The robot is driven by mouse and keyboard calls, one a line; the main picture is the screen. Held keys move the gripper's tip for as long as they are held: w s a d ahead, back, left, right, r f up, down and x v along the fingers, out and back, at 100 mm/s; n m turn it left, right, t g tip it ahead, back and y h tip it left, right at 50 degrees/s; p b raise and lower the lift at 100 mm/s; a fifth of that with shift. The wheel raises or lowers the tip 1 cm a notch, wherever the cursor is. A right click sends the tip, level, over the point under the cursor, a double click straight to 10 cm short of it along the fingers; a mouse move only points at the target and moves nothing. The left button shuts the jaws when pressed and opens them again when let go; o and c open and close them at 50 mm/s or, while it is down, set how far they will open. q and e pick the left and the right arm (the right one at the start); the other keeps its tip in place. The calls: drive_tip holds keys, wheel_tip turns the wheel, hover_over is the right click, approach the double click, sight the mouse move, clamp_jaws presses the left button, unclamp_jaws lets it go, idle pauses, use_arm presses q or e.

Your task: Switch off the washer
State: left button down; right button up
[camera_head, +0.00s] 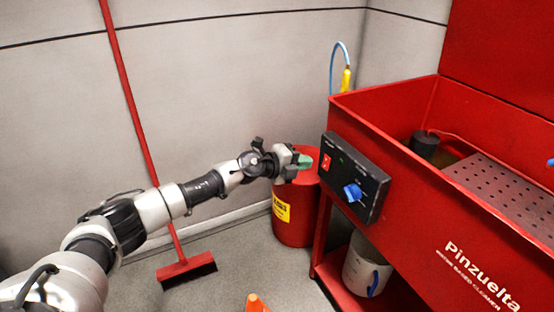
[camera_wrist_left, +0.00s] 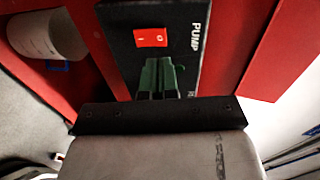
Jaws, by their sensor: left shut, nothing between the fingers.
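The washer (camera_head: 425,205) is a red tub on a frame at the right of the head view. Its black control panel (camera_head: 343,188) carries a red rocker switch (camera_head: 326,161) and a blue knob (camera_head: 352,192). In the left wrist view the switch (camera_wrist_left: 151,38) is marked I and O, beside the word PUMP. My left gripper (camera_head: 304,161) is shut and empty, its green fingertips just left of the switch. In the left wrist view the shut fingertips (camera_wrist_left: 157,72) point at the panel, just below the switch. Contact cannot be told.
A red drum (camera_head: 292,218) with a yellow label stands behind my left gripper. A red broom (camera_head: 187,269) leans on the wall. An orange cone (camera_head: 254,304) is on the floor. A white bucket (camera_head: 362,270) sits on the washer's lower shelf.

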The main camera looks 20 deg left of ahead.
use_arm(q)
drive_tip(key=r+p+v, duration=0.1)
drive_tip(key=r+v, duration=0.1)
drive_tip(key=v, duration=0.6)
drive_tip(key=shift+w+p, duration=0.25)
drive_tip(key=shift+p, duration=0.15)
use_arm(e)
drive_tip(key=s+f, duration=0.4)
drive_tip(key=f, duration=0.1)
drive_tip(key=shift+s+d, duration=0.25)
drive_tip(key=shift+d, duration=0.2)
drive_tip(key=shift+f, duration=0.1)
use_arm(q)
drive_tip(key=shift+f, duration=0.15)
